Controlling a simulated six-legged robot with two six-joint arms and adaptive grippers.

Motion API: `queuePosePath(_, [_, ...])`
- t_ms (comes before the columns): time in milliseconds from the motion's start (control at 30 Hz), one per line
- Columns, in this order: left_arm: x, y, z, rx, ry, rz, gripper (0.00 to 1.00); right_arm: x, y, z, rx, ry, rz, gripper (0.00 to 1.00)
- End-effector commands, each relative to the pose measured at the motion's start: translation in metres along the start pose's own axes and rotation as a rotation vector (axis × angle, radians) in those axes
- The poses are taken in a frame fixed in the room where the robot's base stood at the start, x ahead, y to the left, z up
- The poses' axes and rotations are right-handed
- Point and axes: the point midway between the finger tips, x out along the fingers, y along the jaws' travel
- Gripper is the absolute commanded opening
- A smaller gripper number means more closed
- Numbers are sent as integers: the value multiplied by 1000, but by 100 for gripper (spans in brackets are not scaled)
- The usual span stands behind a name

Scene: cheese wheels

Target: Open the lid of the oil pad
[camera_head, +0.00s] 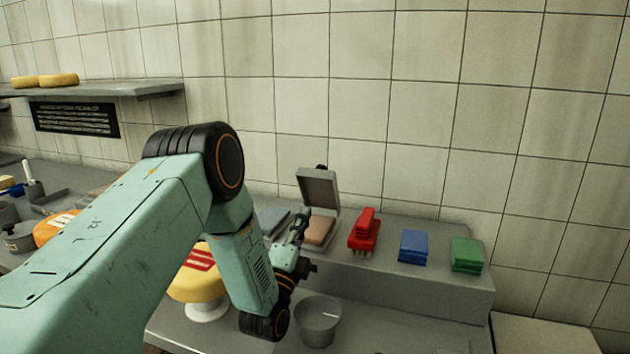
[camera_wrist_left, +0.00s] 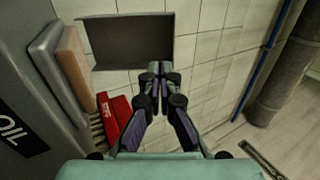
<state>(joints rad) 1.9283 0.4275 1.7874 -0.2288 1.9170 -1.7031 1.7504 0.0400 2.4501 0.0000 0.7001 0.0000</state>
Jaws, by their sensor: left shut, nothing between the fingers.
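The oil pad is a grey box with a tan pad (camera_head: 319,231) inside. Its grey lid (camera_head: 318,188) stands raised, roughly upright, above the pad. In the left wrist view the lid (camera_wrist_left: 128,42) is a dark panel at the top, with the tan pad (camera_wrist_left: 72,72) at left and the "OIL" label (camera_wrist_left: 20,135) on the grey side at lower left. My left gripper (camera_head: 303,222) is in front of the pad's left side, below the lid. In the wrist view its fingertips (camera_wrist_left: 158,72) are together and empty, close to the lid's lower right corner; contact cannot be told. My right gripper is out of view.
A red brush (camera_head: 364,232), blue pads (camera_head: 413,247) and green pads (camera_head: 467,254) stand to the right on the grey ledge (camera_head: 425,280). A metal pot (camera_head: 318,322) and a cheese wheel (camera_head: 195,284) on a white stand are in front. The tiled wall is behind.

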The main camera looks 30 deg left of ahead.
Motion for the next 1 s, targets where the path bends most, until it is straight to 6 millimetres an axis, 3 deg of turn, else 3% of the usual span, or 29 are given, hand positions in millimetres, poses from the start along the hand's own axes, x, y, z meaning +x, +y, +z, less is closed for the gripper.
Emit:
queuePosePath(300, [59,0,0,0,0,-3,0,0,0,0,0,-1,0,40])
queuePosePath(500, [83,0,0,-1,1,-2,0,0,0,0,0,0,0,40])
queuePosePath(1000, [91,1,0,-1,0,1,0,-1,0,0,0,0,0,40])
